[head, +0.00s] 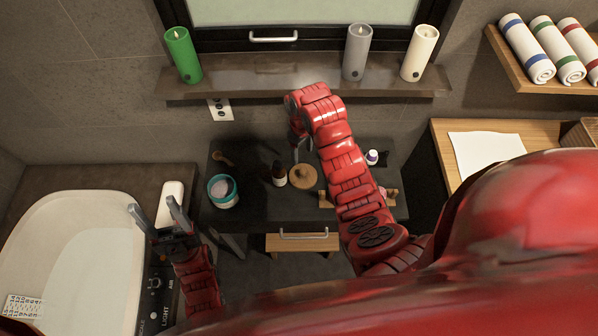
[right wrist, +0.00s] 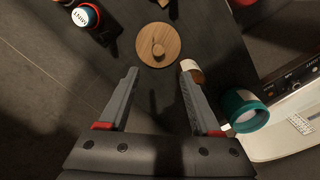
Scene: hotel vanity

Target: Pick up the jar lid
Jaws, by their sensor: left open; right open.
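The jar lid (head: 303,177) is a round wooden disc with a knob, lying flat on the dark vanity top (head: 255,210). In the right wrist view the lid (right wrist: 158,45) is knob up, just beyond the fingertips. My right gripper (right wrist: 159,73) is open and empty, pointing toward the lid without touching it. In the head view it is partly hidden by my right arm. My left gripper (head: 153,204) is open and empty at the left, near the bathtub edge. A teal jar (head: 223,192) stands left of the lid; it also shows in the right wrist view (right wrist: 245,112).
A small white-and-purple bottle (head: 372,157) is to the right. Candles (head: 183,55) line the shelf behind.

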